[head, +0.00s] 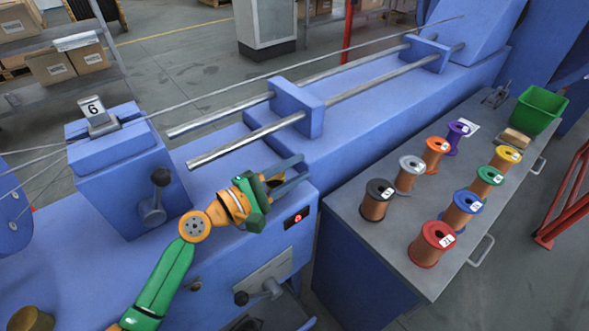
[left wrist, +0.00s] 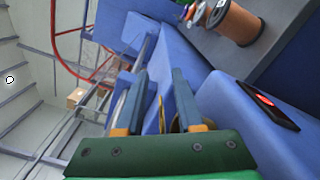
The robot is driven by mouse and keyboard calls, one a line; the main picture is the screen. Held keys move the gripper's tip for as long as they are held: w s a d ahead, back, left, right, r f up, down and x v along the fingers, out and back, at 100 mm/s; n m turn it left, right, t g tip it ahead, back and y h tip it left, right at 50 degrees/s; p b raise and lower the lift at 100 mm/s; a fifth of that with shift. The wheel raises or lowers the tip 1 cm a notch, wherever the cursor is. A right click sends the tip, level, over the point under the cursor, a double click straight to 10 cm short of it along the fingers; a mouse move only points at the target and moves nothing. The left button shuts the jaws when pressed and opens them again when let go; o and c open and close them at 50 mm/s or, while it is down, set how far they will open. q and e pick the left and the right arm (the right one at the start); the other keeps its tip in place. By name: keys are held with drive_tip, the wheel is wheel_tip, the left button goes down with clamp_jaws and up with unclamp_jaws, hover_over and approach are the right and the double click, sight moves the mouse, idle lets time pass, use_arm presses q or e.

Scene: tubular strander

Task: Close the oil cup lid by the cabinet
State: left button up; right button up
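My left gripper (head: 303,167) reaches over the blue machine bed beside the red-lit switch panel, its two grey-blue fingers apart. In the left wrist view the fingers (left wrist: 153,82) are also spread. A small brass-coloured part (head: 274,181), likely the oil cup, shows partly between the fingers. In the left wrist view a thin upright brass piece (left wrist: 139,98), perhaps its lid, stands between the fingers, with another brass edge (left wrist: 177,124) near the right finger. The gripper hides most of the cup, and I cannot tell the lid's angle or any contact. My right gripper is not in view.
The switch panel (head: 296,219) is just right of the gripper. Steel rods (head: 245,140) and a blue block (head: 298,106) lie behind it. A grey-topped cabinet (head: 400,245) with several wire spools and a green bin (head: 538,109) stands at right. A black-knobbed lever (head: 156,195) is at left.

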use_arm(q)
drive_tip(key=b+v, duration=0.1)
drive_tip(key=v, duration=0.5)
drive_tip(key=shift+s+a+f, duration=0.1)
drive_tip(key=shift+s+a, duration=0.3)
drive_tip(key=shift+a, duration=0.05)
